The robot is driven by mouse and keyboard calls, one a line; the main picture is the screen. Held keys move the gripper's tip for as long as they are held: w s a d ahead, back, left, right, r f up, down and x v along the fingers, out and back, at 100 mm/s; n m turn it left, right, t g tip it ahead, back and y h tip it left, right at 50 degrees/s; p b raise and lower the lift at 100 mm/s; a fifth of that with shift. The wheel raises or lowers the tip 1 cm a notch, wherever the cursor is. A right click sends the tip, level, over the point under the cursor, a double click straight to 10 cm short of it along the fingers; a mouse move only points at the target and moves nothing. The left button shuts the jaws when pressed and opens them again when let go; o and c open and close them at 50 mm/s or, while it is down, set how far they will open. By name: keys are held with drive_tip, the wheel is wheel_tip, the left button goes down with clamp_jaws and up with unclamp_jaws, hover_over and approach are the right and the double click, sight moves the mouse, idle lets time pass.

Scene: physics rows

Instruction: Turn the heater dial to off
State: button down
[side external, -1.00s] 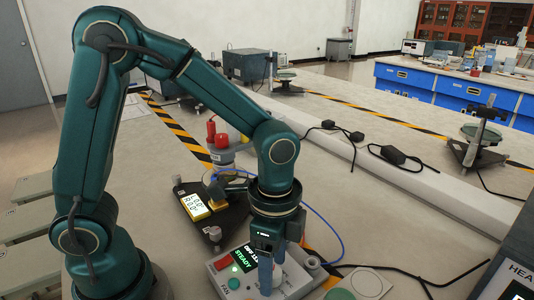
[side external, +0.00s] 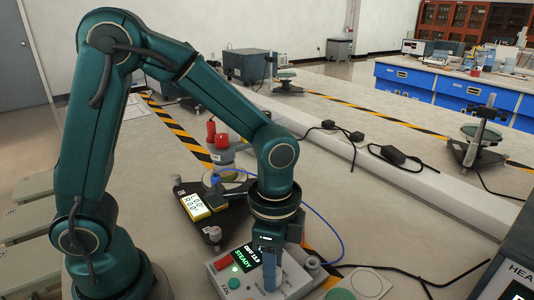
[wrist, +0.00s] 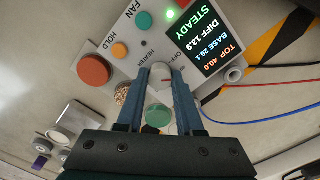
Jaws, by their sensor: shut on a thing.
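The control box (side external: 218,280) is light grey and stands at the front of the bench. In the wrist view its panel (wrist: 120,62) carries the labels FAN, HOLD and HEATER, with OFF near the dial. The heater dial (wrist: 160,72) is a pale knob. My gripper (wrist: 160,78) is shut on it, one blue finger on each side. In the side view my gripper (side external: 267,284) points down at the box, and its fingers hide the dial. The dial's pointer is too hidden to read.
The box's display (wrist: 208,38) reads STEADY, DIFF 13.9, BASE 26.1, TOP 40.0. A red button (wrist: 94,70) and a green button (wrist: 144,20) are close by. Blue and red wires (wrist: 270,108) run off the right. A black tripod base (side external: 215,225) stands behind the box.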

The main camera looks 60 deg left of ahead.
drive_tip(key=n, duration=0.4)
drive_tip(key=shift+n, duration=1.9)
drive_tip(key=c, duration=0.5)
unclamp_jaws()
drive_tip(key=shift+c, duration=0.2)
drive_tip(key=shift+r, duration=2.6)
